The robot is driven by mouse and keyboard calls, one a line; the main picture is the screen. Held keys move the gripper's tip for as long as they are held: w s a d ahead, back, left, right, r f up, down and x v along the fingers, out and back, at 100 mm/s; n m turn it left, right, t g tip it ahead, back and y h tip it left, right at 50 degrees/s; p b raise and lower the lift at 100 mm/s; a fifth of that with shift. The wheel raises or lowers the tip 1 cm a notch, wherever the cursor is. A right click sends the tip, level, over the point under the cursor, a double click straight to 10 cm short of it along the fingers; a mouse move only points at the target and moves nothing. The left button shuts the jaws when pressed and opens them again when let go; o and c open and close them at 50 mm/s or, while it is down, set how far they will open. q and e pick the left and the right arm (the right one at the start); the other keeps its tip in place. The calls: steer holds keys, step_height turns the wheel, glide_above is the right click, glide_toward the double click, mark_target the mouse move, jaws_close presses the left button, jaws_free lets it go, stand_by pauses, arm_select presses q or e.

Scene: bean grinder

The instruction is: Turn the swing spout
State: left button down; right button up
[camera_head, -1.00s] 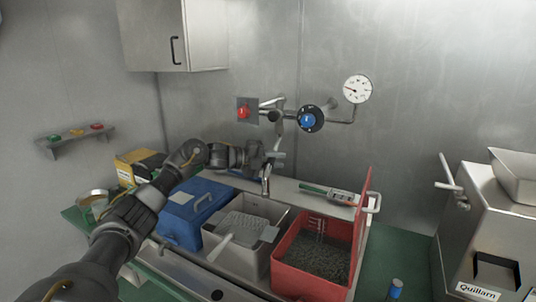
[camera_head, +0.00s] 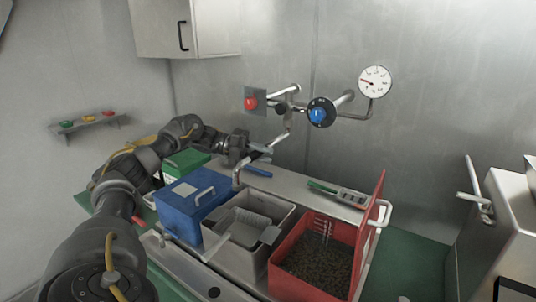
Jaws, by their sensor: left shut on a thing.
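The swing spout (camera_head: 283,137) is a metal pipe hanging from the wall tap between the red knob (camera_head: 250,102) and the blue knob (camera_head: 318,115). It runs down and to the left, and its outlet end (camera_head: 236,182) hangs at the back, near the gap between the blue box and the grey bin. My left gripper (camera_head: 260,150) reaches in from the left and is shut on the spout's arm. The fingers partly hide the pipe there. My right gripper is out of view.
Below stand a blue lidded box (camera_head: 184,213), a grey bin (camera_head: 215,258) with an insert and a red open box (camera_head: 282,285) of dark beans. A green box (camera_head: 184,160) lies behind my left arm. A metal machine (camera_head: 487,245) stands at right.

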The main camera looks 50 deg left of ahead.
arm_select(q)
steer(key=c, duration=1.2)
jaws_free()
steer(key=shift+a, duration=0.15)
steer(key=shift+c, duration=0.2)
steer(key=shift+s, duration=0.1)
steer(key=shift+s+a+r, duration=0.1)
steer(key=shift+a, duration=0.15)
steer(key=p+v, duration=0.5)
steer(key=v, duration=0.5)
steer(key=shift+s+a, duration=0.1)
steer(key=shift+s, duration=0.05)
